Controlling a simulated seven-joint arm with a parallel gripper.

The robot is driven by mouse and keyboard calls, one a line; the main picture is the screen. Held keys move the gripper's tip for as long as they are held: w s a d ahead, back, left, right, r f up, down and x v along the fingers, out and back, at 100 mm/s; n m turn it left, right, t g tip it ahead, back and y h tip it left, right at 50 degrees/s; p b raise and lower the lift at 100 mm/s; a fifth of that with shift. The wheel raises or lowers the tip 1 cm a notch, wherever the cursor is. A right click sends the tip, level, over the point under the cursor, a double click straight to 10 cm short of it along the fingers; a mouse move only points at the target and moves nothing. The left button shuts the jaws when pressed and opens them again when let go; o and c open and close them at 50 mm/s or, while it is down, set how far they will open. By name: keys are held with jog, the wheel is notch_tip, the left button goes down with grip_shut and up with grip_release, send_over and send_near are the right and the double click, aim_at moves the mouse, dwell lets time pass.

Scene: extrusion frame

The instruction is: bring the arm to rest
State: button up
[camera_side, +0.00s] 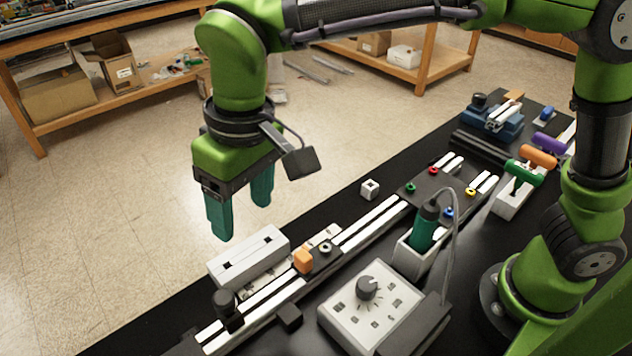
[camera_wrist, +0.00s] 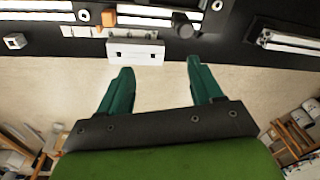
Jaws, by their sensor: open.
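My gripper (camera_side: 238,208) hangs in the air beyond the far-left edge of the black table, above the floor. Its two teal fingers point down, stand apart and hold nothing. In the wrist view my gripper (camera_wrist: 158,82) shows open, with bare floor between the fingers. A white block with two dark holes (camera_side: 248,257) lies on the table edge, to the right of and below the fingers. It also shows in the wrist view (camera_wrist: 135,52), just past the fingertips and apart from them.
Aluminium rails (camera_side: 370,226) run along the black table (camera_side: 150,325). An orange block (camera_side: 303,260) and a black knob (camera_side: 226,303) sit by the rails. A control box with a dial (camera_side: 367,310) and a green tool in a holder (camera_side: 424,226) stand nearer. Open floor lies left.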

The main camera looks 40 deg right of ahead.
jog(key=s+d+m+t, duration=0.3)
jog(key=s+d, duration=0.1)
jog(key=d, duration=1)
jog(key=s+d+r+m+t, duration=0.1)
jog(key=s+d+m+t, duration=0.2)
jog(key=d, duration=1.2)
jog(key=shift+s+m+y, duration=0.4)
jog(key=shift+s+m, duration=0.1)
jog(key=shift+m, duration=0.2)
